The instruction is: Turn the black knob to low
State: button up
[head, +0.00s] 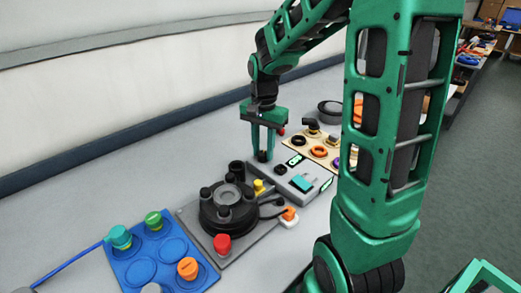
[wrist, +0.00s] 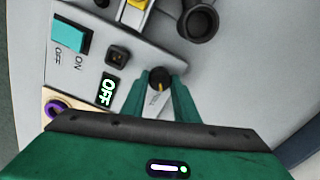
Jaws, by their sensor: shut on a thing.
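The black knob (wrist: 160,77) is small and round, with a yellow mark on the side toward my gripper body. It sits at the edge of the grey control panel (wrist: 88,75). My gripper (wrist: 161,88) has its green fingers around the knob, shut on it. In the head view my gripper (head: 263,155) points down at the panel's far end, and its fingers largely hide the knob. A lit display (wrist: 108,92) beside the knob reads OFF. Lettering under the knob is partly covered and I cannot read it.
A teal switch (wrist: 70,35) marked ON and OFF and a black square part (wrist: 117,54) share the panel. A round black fixture (head: 228,205) stands nearer, with a blue board (head: 141,270) left of it. A beige board (head: 298,146) lies behind right.

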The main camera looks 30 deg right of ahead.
aim_at(263, 153)
jog(key=n, duration=0.5)
jog(key=shift+w+n, duration=0.1)
jog(key=shift+n, duration=0.2)
jog(key=n, duration=0.5)
jog(key=shift+n, duration=0.3)
dwell(0.3)
jog(key=o, duration=1.1)
jog(key=shift+c, duration=0.2)
jog(key=shift+r, duration=0.1)
notch_tip(263, 153, up, 11)
jog(key=shift+f, duration=0.2)
